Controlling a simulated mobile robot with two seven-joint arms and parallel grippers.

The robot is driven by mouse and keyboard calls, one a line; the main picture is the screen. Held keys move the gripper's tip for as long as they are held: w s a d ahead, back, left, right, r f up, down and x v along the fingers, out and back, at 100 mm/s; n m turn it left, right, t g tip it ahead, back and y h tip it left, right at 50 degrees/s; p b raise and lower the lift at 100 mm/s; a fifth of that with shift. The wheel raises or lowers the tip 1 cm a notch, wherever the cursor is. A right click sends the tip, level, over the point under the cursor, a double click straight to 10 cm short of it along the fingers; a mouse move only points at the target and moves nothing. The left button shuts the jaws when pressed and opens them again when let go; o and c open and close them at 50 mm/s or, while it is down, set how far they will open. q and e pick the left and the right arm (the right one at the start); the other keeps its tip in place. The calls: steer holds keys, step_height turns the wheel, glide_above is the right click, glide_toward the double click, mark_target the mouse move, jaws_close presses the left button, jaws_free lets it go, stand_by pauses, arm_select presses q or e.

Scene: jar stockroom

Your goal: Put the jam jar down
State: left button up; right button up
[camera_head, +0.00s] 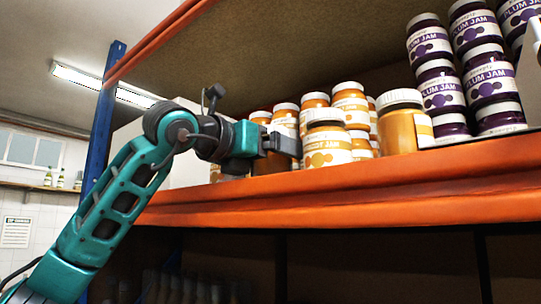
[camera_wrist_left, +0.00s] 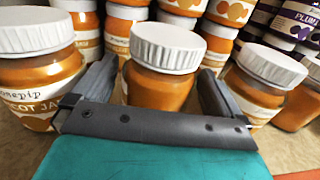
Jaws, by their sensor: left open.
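My left gripper (camera_head: 288,145) reaches in from the left, over the front edge of the orange-edged shelf (camera_head: 350,182). It is open. In the left wrist view its two fingers stand on either side of an apricot jam jar (camera_wrist_left: 160,88) with a white lid. The jar is upright between the fingers; its lower part is hidden by the gripper's palm, and contact with the fingers cannot be told. In the head view the gripper covers part of the jars behind it. My right gripper is not in view.
Apricot jars stand close on both sides, one on the left (camera_wrist_left: 40,75) and one on the right (camera_wrist_left: 262,85). More apricot jars (camera_head: 350,104) are stacked behind. Stacked plum jam jars (camera_head: 440,92) stand to the right. A blue upright (camera_head: 97,135) is at the shelf's left.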

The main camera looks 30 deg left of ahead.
arm_select(q)
steer(key=s+a+b, duration=0.1)
steer(key=s, duration=1)
steer(key=shift+s+a+b, duration=0.35)
steer(key=shift+a+b, duration=0.05)
